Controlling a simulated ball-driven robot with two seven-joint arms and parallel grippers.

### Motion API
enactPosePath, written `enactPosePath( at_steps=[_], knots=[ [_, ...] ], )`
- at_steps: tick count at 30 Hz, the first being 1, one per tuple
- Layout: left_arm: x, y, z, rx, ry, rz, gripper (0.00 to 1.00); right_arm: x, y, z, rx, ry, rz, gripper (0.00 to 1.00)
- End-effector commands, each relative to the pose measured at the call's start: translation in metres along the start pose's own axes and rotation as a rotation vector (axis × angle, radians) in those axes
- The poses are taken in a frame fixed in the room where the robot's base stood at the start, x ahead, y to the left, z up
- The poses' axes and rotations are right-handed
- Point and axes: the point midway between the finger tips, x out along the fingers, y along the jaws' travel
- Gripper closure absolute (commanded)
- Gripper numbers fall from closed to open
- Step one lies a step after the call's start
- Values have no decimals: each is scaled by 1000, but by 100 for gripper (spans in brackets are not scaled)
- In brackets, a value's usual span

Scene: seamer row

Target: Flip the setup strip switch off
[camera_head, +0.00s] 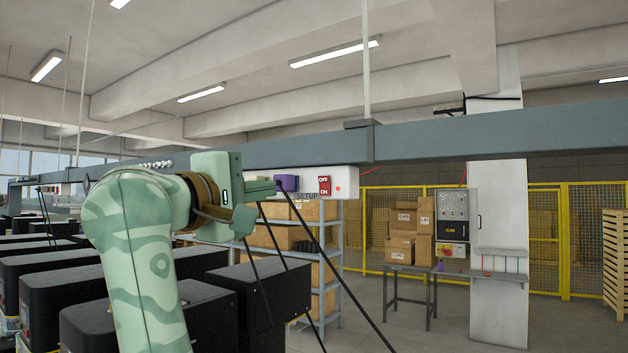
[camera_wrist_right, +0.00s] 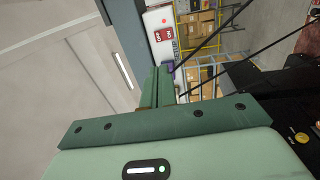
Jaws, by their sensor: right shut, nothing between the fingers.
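The setup strip (camera_head: 345,179) is a white box under the grey overhead beam, with a "SETUP" label on its lower edge. Its red switch (camera_head: 325,186) is marked OFF above and ON below, and a small red light glows to its right. In the right wrist view the switch (camera_wrist_right: 163,35) lies past the fingertips. My right gripper (camera_head: 272,189) is shut and empty, left of the switch, with a gap visible between them. Its green fingers also show in the right wrist view (camera_wrist_right: 162,80). Which way the rocker is tilted is hard to tell. My left gripper is out of view.
A purple plug (camera_head: 287,183) sits on the strip between my fingertips and the switch. Dark cables (camera_head: 320,240) hang below. Black machines (camera_head: 250,287) stand below my arm. A box-filled shelf (camera_head: 342,240) stands behind. The space right of the strip is open.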

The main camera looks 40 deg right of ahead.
Motion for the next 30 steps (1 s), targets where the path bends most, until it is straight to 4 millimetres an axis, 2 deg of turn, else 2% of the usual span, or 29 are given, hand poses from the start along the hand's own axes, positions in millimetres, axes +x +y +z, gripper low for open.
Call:
enactPosePath(
  at_steps=[5,8,21,25,30],
  knots=[
    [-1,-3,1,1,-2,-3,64,4,0,0,-4,-3,2,100],
    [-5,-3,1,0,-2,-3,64,13,1,0,-6,-5,2,100],
    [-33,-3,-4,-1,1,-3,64,103,3,1,-8,-7,3,100],
    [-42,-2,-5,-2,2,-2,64,123,3,1,-9,-5,3,100],
    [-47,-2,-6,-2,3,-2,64,137,2,1,-8,-5,4,100]
  ],
)
